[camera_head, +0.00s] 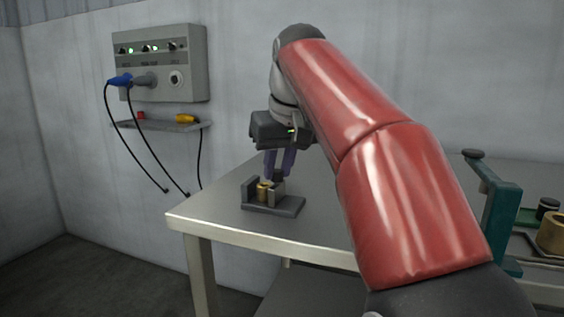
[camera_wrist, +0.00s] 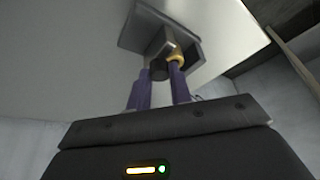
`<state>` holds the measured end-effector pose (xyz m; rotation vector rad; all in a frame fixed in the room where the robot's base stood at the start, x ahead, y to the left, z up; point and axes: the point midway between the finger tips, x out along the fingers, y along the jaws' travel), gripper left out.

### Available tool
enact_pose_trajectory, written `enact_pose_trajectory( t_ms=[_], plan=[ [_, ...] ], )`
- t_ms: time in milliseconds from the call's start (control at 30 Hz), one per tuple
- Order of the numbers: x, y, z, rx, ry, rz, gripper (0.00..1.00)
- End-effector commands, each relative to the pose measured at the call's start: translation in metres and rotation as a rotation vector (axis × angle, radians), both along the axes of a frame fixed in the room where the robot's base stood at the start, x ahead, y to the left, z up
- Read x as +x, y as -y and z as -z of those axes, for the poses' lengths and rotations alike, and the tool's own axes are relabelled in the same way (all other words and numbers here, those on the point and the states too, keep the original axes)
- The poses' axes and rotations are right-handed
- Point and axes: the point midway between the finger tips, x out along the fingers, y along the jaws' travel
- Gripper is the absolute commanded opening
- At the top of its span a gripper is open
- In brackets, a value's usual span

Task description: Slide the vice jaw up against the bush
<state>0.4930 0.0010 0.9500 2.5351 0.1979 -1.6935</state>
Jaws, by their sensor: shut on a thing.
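A small dark grey vice (camera_head: 288,208) stands near the front left corner of the metal table. The brass bush (camera_head: 263,191) stands upright in it, between the fixed end wall on the left and the lighter grey sliding vice jaw (camera_head: 276,194) on the right. The jaw is very close to the bush; I cannot tell whether they touch. My gripper (camera_head: 279,170) points down with its purple fingers shut on the dark knob of the vice jaw. In the wrist view the fingers (camera_wrist: 161,74) straddle the knob, and the bush (camera_wrist: 177,56) shows behind one fingertip.
The table top (camera_head: 225,202) around the vice is clear. A teal frame (camera_head: 497,212) and a brass cylinder (camera_head: 552,234) are at the right. A control box (camera_head: 160,62) with plugged cables hangs on the wall above a small shelf (camera_head: 170,126). My red arm hides the middle of the table.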

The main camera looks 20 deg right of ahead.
Motion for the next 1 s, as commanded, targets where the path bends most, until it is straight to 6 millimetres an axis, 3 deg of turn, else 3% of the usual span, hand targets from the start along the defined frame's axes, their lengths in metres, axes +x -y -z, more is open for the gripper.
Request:
enact_pose_trajectory(
  t_ms=[100, 333, 367, 533, 833, 1000],
  plan=[
    [0.006, -0.009, -0.003, -0.001, -0.002, -0.003, 0.0],
    [0.007, -0.009, 0.0, 0.0, 0.001, -0.002, 0.0],
    [0.007, -0.009, 0.0, 0.0, 0.002, -0.002, 0.22],
    [0.007, -0.009, 0.0, 0.001, 0.001, -0.001, 0.43],
    [0.006, -0.009, -0.003, 0.001, 0.001, -0.001, 0.43],
    [-0.002, -0.007, -0.025, 0.0, 0.003, -0.001, 0.43]
  ],
)
